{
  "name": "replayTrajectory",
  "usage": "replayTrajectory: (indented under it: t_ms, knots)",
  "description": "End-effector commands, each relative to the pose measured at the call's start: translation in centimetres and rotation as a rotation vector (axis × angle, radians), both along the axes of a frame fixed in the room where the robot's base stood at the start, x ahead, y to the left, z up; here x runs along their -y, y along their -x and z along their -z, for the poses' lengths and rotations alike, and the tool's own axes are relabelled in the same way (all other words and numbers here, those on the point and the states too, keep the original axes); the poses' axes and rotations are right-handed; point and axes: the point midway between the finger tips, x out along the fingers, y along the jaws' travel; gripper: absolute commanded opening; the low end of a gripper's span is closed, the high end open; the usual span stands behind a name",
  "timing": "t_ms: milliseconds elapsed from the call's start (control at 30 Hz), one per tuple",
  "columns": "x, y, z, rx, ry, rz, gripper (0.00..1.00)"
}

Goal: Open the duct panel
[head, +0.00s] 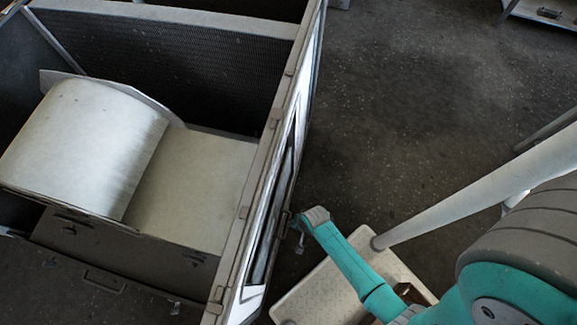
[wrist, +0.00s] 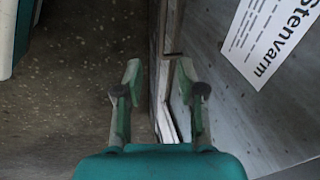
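The blower housing (head: 190,18) is an open-topped dark metal box on the left of the head view, with a pale rounded drum (head: 85,145) inside. Its right side wall, with a pale frame and darker inset, is seen nearly edge-on. In the wrist view, a grey panel (wrist: 230,105) with a white "Stenvarm" label fills the right side. Its pale upright edge (wrist: 163,85) shows between the fingers of my gripper (wrist: 158,82). The fingers are spread apart, the right one nearer the panel; I cannot tell whether either touches. In the head view, my teal arm reaches the housing's right side.
Dark speckled floor (head: 400,90) lies clear to the right of the housing. A pale shelf or bench corner (head: 545,10) shows at the top right of the head view. The wrist view shows floor (wrist: 65,100) at left.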

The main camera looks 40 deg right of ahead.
Motion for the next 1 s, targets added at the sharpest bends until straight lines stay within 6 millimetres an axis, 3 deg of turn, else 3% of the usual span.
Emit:
replayTrajectory:
  t_ms: [100,433,1000]
  knots:
    - [0.2,-1.6,0.9,-0.064,-0.030,0.042,0.39]
    - [0.2,-2.5,2.6,-0.113,-0.052,0.070,0.39]
    - [-0.7,-3.6,9.6,-0.113,-0.051,0.068,0.39]
